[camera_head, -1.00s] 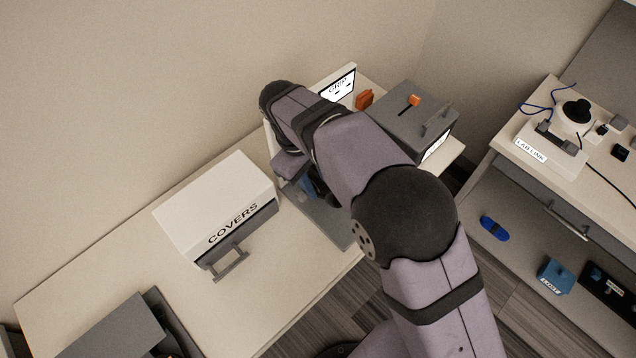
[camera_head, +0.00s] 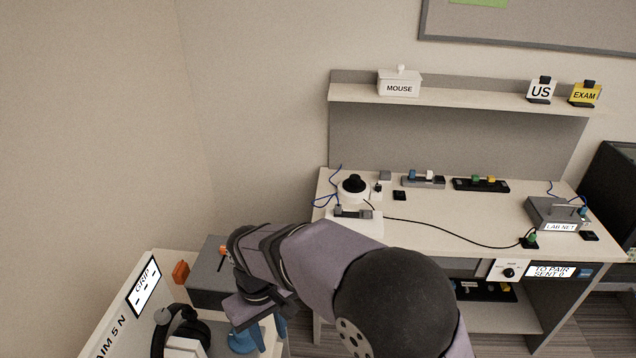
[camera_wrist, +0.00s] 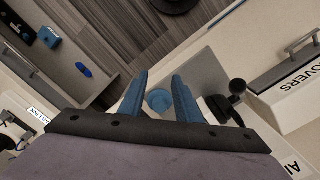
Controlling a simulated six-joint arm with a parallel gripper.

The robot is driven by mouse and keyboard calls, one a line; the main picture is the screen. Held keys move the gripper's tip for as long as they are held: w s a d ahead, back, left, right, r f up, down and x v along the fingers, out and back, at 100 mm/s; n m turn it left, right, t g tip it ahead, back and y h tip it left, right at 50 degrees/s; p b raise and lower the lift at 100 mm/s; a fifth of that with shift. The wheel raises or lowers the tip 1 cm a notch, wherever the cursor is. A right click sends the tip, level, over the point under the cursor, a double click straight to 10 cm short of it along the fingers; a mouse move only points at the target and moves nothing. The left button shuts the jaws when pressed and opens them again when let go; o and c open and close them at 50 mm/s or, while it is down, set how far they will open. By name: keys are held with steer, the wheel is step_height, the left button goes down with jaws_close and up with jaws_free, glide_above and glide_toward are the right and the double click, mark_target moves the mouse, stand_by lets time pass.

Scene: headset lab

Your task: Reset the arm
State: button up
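My gripper (camera_wrist: 158,82) shows in the wrist view with its two blue fingers apart. Nothing is visibly clamped between them. A round blue piece (camera_wrist: 159,101) shows in the gap, seemingly farther off, over or on a grey surface. In the head view my arm reaches to the lower left and my gripper hangs over the bench there. My arm hides part of the bench. Black headphones (camera_head: 180,330) rest beside a white block, left of my gripper; they also show right of the fingers in the wrist view (camera_wrist: 231,98).
A grey box (camera_head: 208,268) and an orange piece (camera_head: 181,272) stand behind my gripper, near the GRIP sign (camera_head: 143,286). The COVERS box (camera_wrist: 292,88) is at the right of the wrist view. A second desk (camera_head: 450,225) holds devices and cables. Dark floor (camera_wrist: 130,35) lies between the furniture.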

steer(key=d+m, duration=0.4)
steer(key=d, duration=1.3)
steer(key=s+d+f+m+b, duration=0.1)
steer(key=s+d+m, duration=0.3)
steer(key=s+d, duration=0.4)
steer(key=d+f, duration=0.1)
steer(key=d, duration=0.2)
steer(key=shift+s+d, duration=0.15)
steer(key=shift+d, duration=0.2)
steer(key=shift+f, duration=0.1)
